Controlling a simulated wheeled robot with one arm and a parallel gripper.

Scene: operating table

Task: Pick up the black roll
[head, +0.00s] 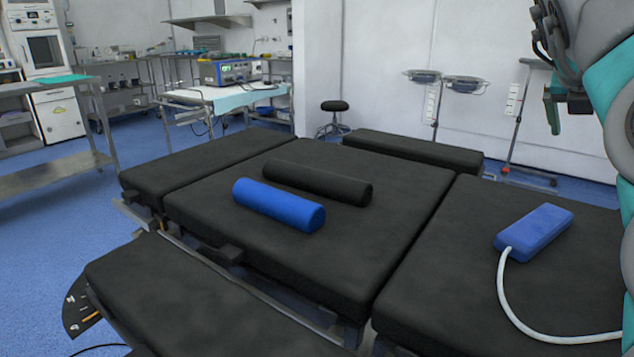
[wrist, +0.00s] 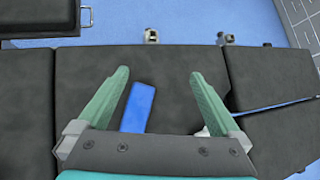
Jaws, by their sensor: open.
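The black roll (head: 318,182) lies on the black middle section of the operating table (head: 400,215) in the head view, just behind a blue roll (head: 278,205) and apart from it. I cannot make out the black roll in the wrist view. My gripper (wrist: 158,73) is open in the wrist view, with two green fingers spread wide and nothing held between them. It is above the black padding. A blue object (wrist: 137,108) shows below, near the left finger; I cannot tell which blue item it is.
A blue box (head: 534,232) with a white hose lies on the right table section. A black side pad (head: 413,150) stands behind the table. A cart with a blue device (head: 230,71) and stands (head: 447,84) are farther back. Gaps separate the table sections.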

